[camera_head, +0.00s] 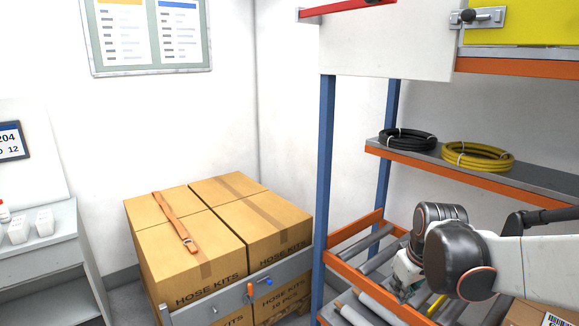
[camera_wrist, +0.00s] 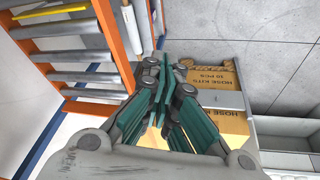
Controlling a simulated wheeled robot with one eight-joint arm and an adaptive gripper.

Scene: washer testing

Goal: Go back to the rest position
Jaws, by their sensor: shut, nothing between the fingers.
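In the head view my arm reaches in from the right, in front of the roller shelf (camera_head: 372,300) of the rack. My gripper is mostly hidden behind the arm's own wrist in that view. In the wrist view my gripper (camera_wrist: 172,68) shows its green-padded fingers close together, shut and empty. Stacked cardboard boxes marked HOSE KITS (camera_wrist: 222,122) appear beyond the fingers, apart from them. The same boxes (camera_head: 205,265) stand left of the rack in the head view.
A blue rack post (camera_head: 325,150) stands between the boxes and my arm. A shelf above the arm (camera_head: 480,178) holds a black hose coil (camera_head: 407,139) and a yellow hose coil (camera_head: 478,156). A brown strap (camera_head: 172,218) lies on the boxes. A grey cabinet (camera_head: 45,262) stands left.

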